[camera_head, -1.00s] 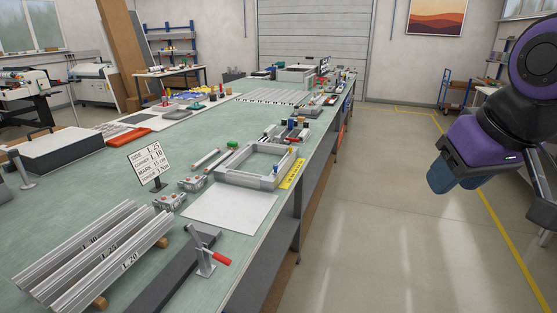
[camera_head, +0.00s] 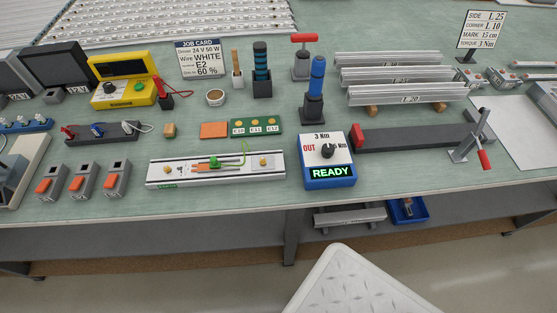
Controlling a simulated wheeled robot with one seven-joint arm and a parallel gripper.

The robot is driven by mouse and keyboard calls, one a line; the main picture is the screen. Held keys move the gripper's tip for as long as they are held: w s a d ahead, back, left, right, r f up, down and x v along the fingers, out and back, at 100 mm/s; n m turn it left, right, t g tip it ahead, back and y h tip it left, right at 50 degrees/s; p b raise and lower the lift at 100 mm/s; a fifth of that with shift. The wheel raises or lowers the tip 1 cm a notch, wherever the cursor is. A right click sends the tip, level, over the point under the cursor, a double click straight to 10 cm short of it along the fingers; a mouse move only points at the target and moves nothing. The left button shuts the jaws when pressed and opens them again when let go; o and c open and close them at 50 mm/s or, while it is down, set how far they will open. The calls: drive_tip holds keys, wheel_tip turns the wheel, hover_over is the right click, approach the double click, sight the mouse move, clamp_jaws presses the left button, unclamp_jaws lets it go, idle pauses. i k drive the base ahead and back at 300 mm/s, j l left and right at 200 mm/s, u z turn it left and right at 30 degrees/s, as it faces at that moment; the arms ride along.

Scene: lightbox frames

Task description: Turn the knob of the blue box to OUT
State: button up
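The blue box (camera_head: 329,162) stands near the front edge of the green workbench, right of centre in the head view. I cannot tell exactly which mark the knob points to. My gripper is out of view now.
A long grey bar with a red block (camera_head: 358,138) lies close to the box's right. A white rail fixture (camera_head: 216,168) lies at its left. A blue-handled tool in a stand (camera_head: 314,92) rises behind it. Bare bench lies in front. A white panel (camera_head: 357,285) shows at the bottom.

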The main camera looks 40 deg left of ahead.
sight(328, 151)
drive_tip(key=u, duration=1.25)
